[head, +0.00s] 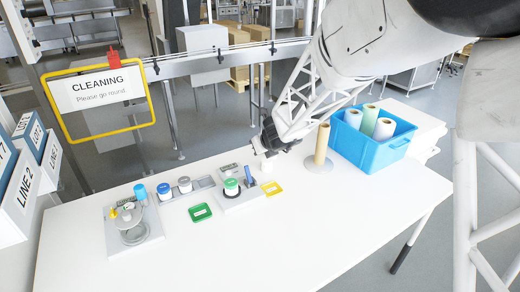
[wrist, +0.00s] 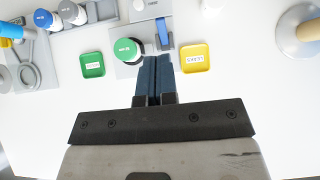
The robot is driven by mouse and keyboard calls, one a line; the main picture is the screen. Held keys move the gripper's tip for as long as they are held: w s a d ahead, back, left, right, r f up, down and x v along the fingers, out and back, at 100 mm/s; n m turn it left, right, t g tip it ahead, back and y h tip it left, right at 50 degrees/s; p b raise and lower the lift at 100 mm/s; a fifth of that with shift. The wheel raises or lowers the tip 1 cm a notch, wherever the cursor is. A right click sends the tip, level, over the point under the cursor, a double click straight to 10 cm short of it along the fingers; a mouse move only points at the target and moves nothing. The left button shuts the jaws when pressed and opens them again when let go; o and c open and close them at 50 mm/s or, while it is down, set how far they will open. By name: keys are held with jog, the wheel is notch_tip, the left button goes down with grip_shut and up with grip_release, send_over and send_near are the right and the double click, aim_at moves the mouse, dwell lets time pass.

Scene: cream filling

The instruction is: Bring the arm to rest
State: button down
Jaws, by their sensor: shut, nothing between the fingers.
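My gripper (wrist: 154,82) shows in the wrist view with its two dark blue fingers shut together and nothing between them. It is above the white table (head: 200,262). In the head view my arm reaches down from the upper right, and the fingers cannot be made out clearly near the grey station. In the wrist view the fingertips appear just below a green-lidded jar (wrist: 127,49) and a blue upright piece (wrist: 162,32) on that station. A yellow square tray (wrist: 195,58) is right of the fingers and a green square tray (wrist: 92,65) is left of them.
A blue crate (head: 372,144) with several rolls stands at the back right. A tan roll on a round base (head: 319,163) is beside it. Jars with blue (head: 164,190) and white lids and a grey device (head: 133,236) are at the left. The table's front is clear.

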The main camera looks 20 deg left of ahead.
jog(key=s+d+r+n+g, duration=0.1)
jog(key=s+d+r+n, duration=0.6)
jog(key=d, duration=0.3)
jog(key=s+d+r+n+g, duration=0.1)
jog(key=s+d+r+n, duration=0.4)
jog(key=s+d+n, duration=0.3)
jog(key=s+d+n+h, duration=0.3)
jog(key=s+d+n, duration=0.3)
jog(key=s+d, duration=0.4)
jog(key=s+d+n+g+h, duration=0.1)
jog(key=s+d+n+h, duration=0.2)
jog(key=s+d, duration=0.8)
jog(key=s+n, duration=0.2)
jog(key=s, duration=0.2)
jog(key=shift+s+d+r+n+g, duration=0.15)
jog(key=shift+r+n+g, duration=0.15)
jog(key=shift+r+n, duration=0.1)
